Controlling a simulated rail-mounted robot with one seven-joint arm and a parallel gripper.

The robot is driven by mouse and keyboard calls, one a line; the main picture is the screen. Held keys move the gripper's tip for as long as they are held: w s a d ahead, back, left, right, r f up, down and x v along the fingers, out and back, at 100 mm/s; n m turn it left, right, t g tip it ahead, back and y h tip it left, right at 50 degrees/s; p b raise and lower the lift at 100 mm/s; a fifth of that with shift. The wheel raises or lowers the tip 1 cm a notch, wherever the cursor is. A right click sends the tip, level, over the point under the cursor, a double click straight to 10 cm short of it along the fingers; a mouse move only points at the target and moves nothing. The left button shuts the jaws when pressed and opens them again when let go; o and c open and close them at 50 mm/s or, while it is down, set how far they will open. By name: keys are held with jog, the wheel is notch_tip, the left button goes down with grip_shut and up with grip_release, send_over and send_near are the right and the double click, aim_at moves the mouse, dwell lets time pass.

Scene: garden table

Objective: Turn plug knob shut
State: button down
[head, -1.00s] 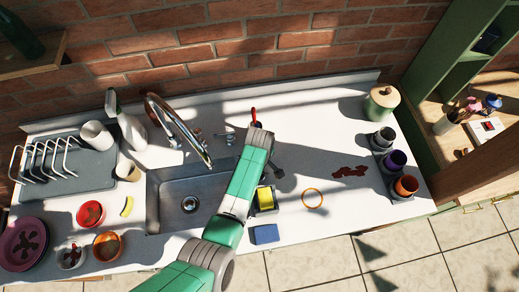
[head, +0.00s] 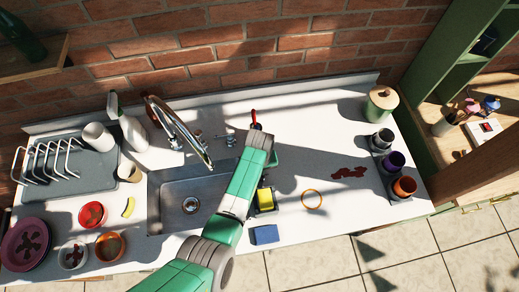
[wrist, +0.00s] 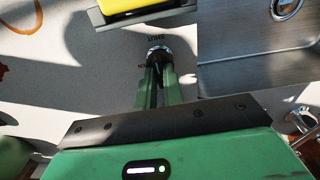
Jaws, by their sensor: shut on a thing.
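The plug knob (wrist: 158,51) is a small round dark and metallic knob on the white counter beside the sink (wrist: 235,70) in the wrist view. In the head view my arm hides the knob and the fingertips, to the right of the sink basin (head: 172,210).
A yellow sponge (head: 265,199) in a dark holder and a blue sponge (head: 264,234) lie close to my arm. The faucet (head: 180,128) arches over the sink on the left. An orange ring (head: 312,199) and a red-brown stain (head: 348,172) lie to the right.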

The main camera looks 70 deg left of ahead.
jog(key=shift+m, duration=0.4)
dwell(0.3)
jog(key=c, duration=1.5)
grip_release()
notch_tip(320, 180, up, 8)
jog(key=shift+f+p, duration=0.1)
jog(key=shift+p, duration=0.25)
